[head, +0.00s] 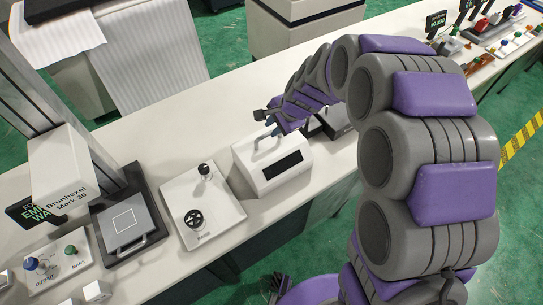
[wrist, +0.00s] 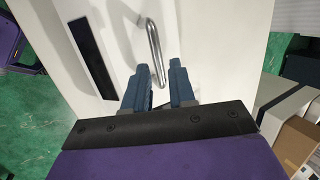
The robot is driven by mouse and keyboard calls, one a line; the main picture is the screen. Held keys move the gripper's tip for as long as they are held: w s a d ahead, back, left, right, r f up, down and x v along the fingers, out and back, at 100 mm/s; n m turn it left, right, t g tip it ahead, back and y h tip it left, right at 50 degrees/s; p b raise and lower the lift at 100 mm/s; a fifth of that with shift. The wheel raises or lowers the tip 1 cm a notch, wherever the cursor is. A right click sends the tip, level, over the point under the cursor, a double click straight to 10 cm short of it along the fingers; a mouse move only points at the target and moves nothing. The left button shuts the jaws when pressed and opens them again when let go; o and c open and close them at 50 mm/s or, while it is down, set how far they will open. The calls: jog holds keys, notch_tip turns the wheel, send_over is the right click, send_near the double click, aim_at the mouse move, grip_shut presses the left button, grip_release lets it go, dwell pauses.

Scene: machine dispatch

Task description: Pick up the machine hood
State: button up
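The machine hood (head: 273,168) is a white box with a dark slot on its front and stands on the long white bench in the head view. In the wrist view, the white hood (wrist: 215,50) fills much of the picture, with the black slot (wrist: 92,58) at left and a curved metal handle (wrist: 153,50) in the middle. My gripper (head: 270,127) is just above the hood's top in the head view. In the wrist view, my gripper (wrist: 158,78) has its two blue fingers apart, with the handle's near end between them. I cannot tell whether they touch it.
Left of the hood on the bench (head: 140,165) are a white panel with a black knob and lever (head: 203,205), a grey plate (head: 125,222) and a Brunhexel machine (head: 62,168). Small parts stand at far right. Green floor surrounds the bench.

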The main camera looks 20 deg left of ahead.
aim_at(269, 133)
jog(key=shift+b+x, duration=1.15)
jog(key=shift+x, duration=1.95)
jog(key=shift+d, duration=0.1)
jog(key=shift+c, duration=0.5)
grip_shut()
